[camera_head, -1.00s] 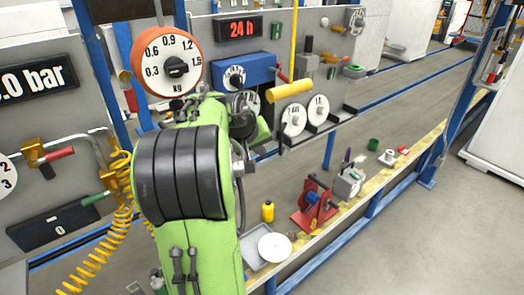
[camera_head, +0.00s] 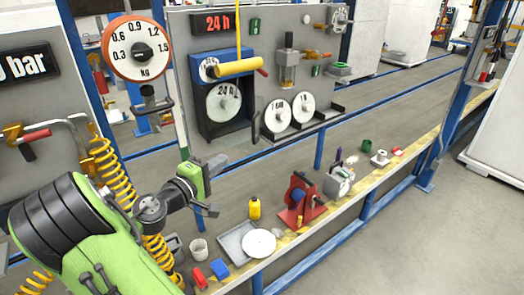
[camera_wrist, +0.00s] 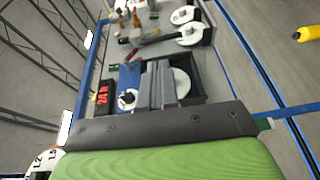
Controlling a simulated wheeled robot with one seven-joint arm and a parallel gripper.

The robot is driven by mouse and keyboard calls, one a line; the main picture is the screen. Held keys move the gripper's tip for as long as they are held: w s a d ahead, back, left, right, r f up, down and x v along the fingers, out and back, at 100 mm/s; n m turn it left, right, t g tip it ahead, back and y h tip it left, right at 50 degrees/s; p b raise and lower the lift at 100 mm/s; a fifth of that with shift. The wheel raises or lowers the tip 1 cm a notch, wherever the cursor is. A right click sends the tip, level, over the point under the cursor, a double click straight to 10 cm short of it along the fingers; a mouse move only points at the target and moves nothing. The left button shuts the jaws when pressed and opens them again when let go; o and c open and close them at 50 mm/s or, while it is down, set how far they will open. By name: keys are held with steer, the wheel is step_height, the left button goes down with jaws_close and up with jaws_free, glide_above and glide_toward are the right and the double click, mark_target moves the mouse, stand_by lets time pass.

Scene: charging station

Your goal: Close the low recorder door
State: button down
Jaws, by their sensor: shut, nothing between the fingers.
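The recorder is a dark box (camera_head: 207,128) on the grey panel, with a white 24 h chart disc (camera_head: 223,102) facing out. A blue unit with a small dial (camera_head: 208,70) sits directly above it. The disc also shows in the wrist view (camera_wrist: 182,82), partly hidden by my fingers. The box front looks uncovered; I cannot clearly make out its door. My gripper (camera_head: 220,160) is shut and empty, below the recorder and nearer the camera, apart from it. In the wrist view its grey fingers (camera_wrist: 157,68) overlap the box.
A yellow handle (camera_head: 240,67) hangs on a cord before the blue unit. A rack with two white discs (camera_head: 303,106) is to the recorder's right. A bench below holds a yellow bottle (camera_head: 254,208), a tray (camera_head: 232,240) and a red stand (camera_head: 299,203).

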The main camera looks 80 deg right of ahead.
mark_target(253, 133)
steer(key=p+x, duration=0.1)
steer(key=x, duration=0.8)
steer(key=w+p+x, duration=0.1)
steer(key=x, duration=0.4)
steer(key=shift+d+r+p, duration=0.1)
steer(key=shift+d+p, duration=0.2)
steer(key=shift+p, duration=0.05)
steer(key=shift+w+d, duration=0.1)
